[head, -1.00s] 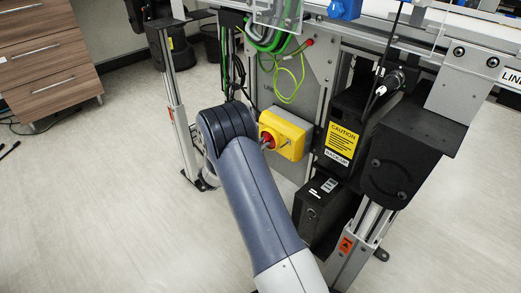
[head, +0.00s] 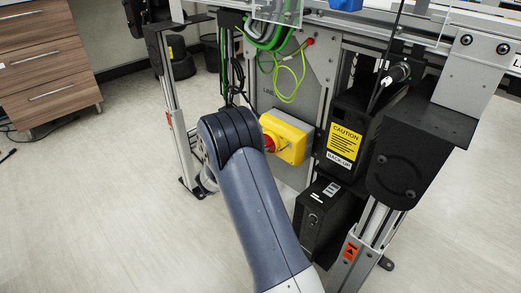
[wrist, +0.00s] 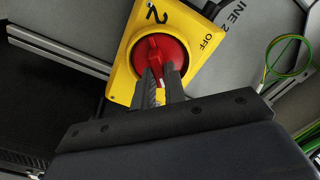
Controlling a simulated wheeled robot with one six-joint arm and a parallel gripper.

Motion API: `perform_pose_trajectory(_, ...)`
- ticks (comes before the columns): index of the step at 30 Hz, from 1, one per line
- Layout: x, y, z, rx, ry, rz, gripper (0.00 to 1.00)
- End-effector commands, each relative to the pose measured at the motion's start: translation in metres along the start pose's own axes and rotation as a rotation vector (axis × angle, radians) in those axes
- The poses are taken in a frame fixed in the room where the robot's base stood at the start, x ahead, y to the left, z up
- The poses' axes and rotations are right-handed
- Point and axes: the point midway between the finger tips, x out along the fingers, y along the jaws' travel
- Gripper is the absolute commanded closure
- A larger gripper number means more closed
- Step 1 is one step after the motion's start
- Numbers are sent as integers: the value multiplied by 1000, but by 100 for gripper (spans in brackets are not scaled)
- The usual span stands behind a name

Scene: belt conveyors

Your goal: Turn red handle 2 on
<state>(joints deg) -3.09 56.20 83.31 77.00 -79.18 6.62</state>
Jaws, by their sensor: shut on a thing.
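Red handle 2 (wrist: 163,48) is a round red rotary knob on a yellow switch box (wrist: 122,72), marked "2" and "OFF" in the wrist view. The box looks tilted in that view. My gripper (wrist: 159,76) is shut on the handle's raised grip, with one dark finger on each side. In the head view, the yellow box (head: 290,138) is on the grey panel under the conveyor. Part of the red handle (head: 269,143) shows at the edge of my arm, which hides my gripper there.
A black box with a yellow caution label (head: 344,143) stands right of the switch box, with another black box (head: 320,215) below it. Green cables (head: 268,38) hang above. A conveyor leg (head: 176,115) stands at left. Open floor lies at left.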

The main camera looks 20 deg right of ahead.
Motion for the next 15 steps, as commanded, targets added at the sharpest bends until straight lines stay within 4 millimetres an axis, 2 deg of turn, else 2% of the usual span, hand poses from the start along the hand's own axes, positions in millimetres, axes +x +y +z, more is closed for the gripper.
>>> perform_pose_trajectory(7,-1,1,1,0,-4,2,100)
perform_pose_trajectory(8,-1,1,1,0,-4,2,86)
perform_pose_trajectory(15,0,0,1,0,-2,1,66)
